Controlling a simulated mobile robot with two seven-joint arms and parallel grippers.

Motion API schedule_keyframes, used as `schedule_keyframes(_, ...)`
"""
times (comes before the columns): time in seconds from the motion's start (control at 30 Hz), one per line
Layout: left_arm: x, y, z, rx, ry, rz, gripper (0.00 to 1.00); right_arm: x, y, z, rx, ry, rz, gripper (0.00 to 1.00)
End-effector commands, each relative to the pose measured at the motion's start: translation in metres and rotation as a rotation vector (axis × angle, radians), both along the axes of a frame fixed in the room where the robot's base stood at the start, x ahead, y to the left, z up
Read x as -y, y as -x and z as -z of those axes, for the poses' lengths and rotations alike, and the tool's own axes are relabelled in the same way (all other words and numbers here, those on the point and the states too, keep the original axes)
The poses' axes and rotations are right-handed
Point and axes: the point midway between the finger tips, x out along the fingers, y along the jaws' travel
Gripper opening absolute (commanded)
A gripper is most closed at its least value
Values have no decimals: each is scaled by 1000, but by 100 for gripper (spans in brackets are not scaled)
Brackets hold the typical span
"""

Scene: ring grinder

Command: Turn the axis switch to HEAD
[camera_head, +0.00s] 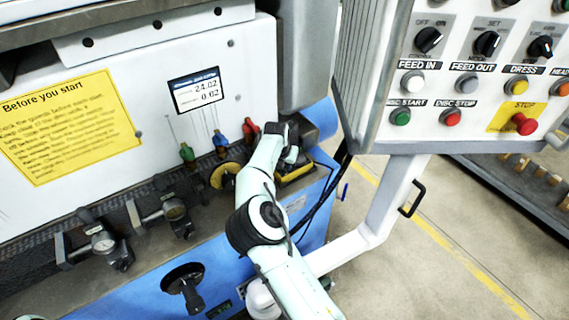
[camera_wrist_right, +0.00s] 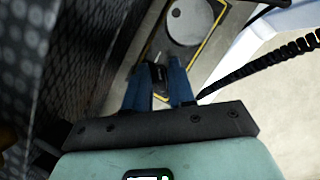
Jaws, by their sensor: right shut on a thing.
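My right gripper (camera_head: 291,156) is at the yellow-edged plate (camera_head: 296,173) on the blue machine body, right of the coloured levers. In the right wrist view its two blue fingers (camera_wrist_right: 163,82) are shut on a small black knob (camera_wrist_right: 157,73), which looks like the axis switch. The knob stands on the grey plate with a yellow border, below a pale round disc (camera_wrist_right: 189,20). In the head view my wrist hides the knob. I cannot read its markings or tell which position it points to. My left gripper is not in view.
The control panel (camera_head: 468,103) with selectors and buttons hangs at the upper right on a white post (camera_head: 392,200). Green, blue and red levers (camera_head: 220,143) stand just left of my right wrist. A black coiled cable (camera_wrist_right: 262,68) runs close to the right fingers.

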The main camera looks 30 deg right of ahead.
Motion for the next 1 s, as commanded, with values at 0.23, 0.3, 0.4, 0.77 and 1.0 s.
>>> schedule_keyframes(0.23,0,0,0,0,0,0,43,0,0,1,-1,-1,0,0)
schedule_keyframes(0.3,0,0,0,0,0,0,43,0,0,1,-1,-1,0,36)
schedule_keyframes(0.4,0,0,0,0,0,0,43,0,0,1,-2,-1,-1,36)
schedule_keyframes(0.77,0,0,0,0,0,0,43,-5,4,-16,2,1,-3,36)
schedule_keyframes(1.0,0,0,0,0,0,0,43,-20,18,-65,2,-1,-3,36)
